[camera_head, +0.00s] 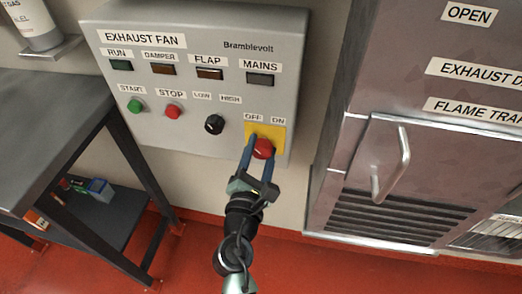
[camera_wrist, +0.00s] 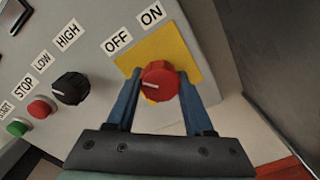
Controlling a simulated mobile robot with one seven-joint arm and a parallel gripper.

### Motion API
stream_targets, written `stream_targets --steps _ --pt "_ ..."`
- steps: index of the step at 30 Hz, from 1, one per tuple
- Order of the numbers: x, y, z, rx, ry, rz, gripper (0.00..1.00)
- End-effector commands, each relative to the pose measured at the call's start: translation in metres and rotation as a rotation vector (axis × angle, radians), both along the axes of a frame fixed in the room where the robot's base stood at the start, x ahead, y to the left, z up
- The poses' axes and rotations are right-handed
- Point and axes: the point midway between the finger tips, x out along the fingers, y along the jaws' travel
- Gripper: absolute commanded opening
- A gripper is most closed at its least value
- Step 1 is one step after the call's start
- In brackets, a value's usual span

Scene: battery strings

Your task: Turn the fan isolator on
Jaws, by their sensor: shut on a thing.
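The fan isolator is a red rotary knob (camera_head: 263,149) on a yellow plate (camera_head: 277,132) at the lower right of the grey EXHAUST FAN panel (camera_head: 190,80). OFF and ON labels sit above the plate. My gripper (camera_head: 259,157) has its blue fingers on either side of the knob and is shut on it. In the wrist view, the red knob (camera_wrist: 160,79) sits between the fingertips of my gripper (camera_wrist: 157,92). The knob's white mark points left in that view, on the OFF side rather than towards ON. The knob's lower edge is partly hidden.
A black LOW/HIGH knob (camera_head: 214,124), red STOP button (camera_head: 173,111) and green START button (camera_head: 135,105) lie left of the isolator. The lamps above look unlit. A dark table (camera_head: 60,100) stands left, a metal cabinet (camera_head: 400,180) right. Red floor shows between them.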

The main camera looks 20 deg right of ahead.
Motion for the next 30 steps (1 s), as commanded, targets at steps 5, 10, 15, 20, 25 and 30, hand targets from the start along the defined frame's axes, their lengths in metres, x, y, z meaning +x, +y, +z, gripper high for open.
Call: stream_targets --steps 5,10,15,20,25,30 --pt "0.0002 0.001 -0.0023 0.099 -0.066 0.001 0.0" --pt "0.0003 0.0014 -0.0029 0.226 -0.153 0.001 0.0" --pt "0.0004 0.0015 -0.003 0.362 -0.243 0.002 0.0" --pt "0.0003 0.0014 -0.003 0.488 -0.328 0.001 0.0" --pt "0.0004 0.0013 -0.0028 0.623 -0.42 0.001 0.0" --pt "0.0005 0.0013 -0.0022 0.755 -0.51 0.001 0.0"
